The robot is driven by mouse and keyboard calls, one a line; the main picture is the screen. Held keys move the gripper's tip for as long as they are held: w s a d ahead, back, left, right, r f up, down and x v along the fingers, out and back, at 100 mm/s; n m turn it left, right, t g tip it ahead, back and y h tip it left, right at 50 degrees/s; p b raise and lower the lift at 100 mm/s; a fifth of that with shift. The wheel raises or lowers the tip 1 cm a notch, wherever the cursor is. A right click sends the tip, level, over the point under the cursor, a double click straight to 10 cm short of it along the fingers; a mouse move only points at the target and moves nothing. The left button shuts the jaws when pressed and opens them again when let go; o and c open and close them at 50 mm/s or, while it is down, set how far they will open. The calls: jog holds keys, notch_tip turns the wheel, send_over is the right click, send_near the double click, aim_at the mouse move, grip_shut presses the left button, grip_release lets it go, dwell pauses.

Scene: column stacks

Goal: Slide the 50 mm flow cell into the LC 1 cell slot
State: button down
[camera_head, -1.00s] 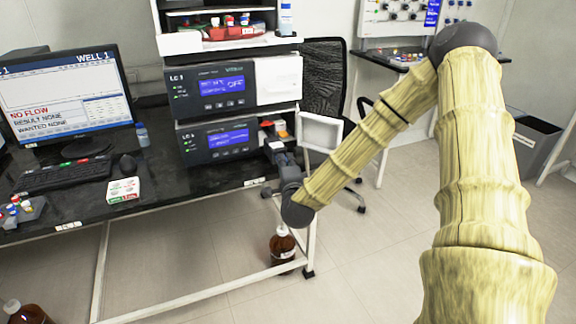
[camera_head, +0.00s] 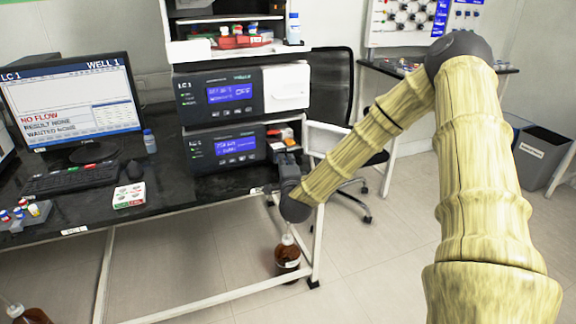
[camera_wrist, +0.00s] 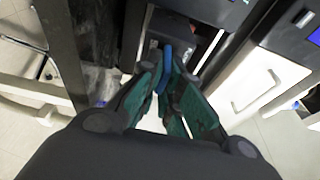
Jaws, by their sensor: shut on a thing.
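The lower LC 1 unit (camera_head: 224,149) stands on the bench with its right-hand bay (camera_head: 284,133) open. Orange and white parts show inside the bay. My gripper (camera_head: 284,160) is at the front of this bay, just below the parts inside. In the wrist view, the teal fingers of my gripper (camera_wrist: 165,88) are shut on a narrow blue piece, which I take to be the flow cell (camera_wrist: 165,68). It points into a dark bay with a pale edge. The cell slot itself is not clear, and I cannot tell whether the cell touches it.
An open white door (camera_head: 326,139) stands right of the bay, close to my arm. An upper LC 1 unit (camera_head: 240,91) sits above, its white door (camera_head: 286,88) closed. A brown bottle (camera_head: 287,257) stands below the bench edge. A monitor (camera_head: 72,104) is at left.

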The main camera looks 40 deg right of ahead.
aim_at(279, 153)
jog(key=shift+w+d+b, duration=0.15)
jog(key=shift+w+d, duration=0.1)
jog(key=shift+w, duration=0.8)
jog(key=shift+w+d+b, duration=0.1)
jog(key=shift+w+d, duration=0.15)
jog(key=shift+w, duration=0.8)
jog(key=shift+w+d+b, duration=0.15)
jog(key=shift+w+d, duration=0.1)
jog(key=shift+w, duration=0.8)
jog(key=shift+f, duration=0.1)
jog(key=c, duration=1.5)
grip_release()
jog(key=v, duration=1.2)
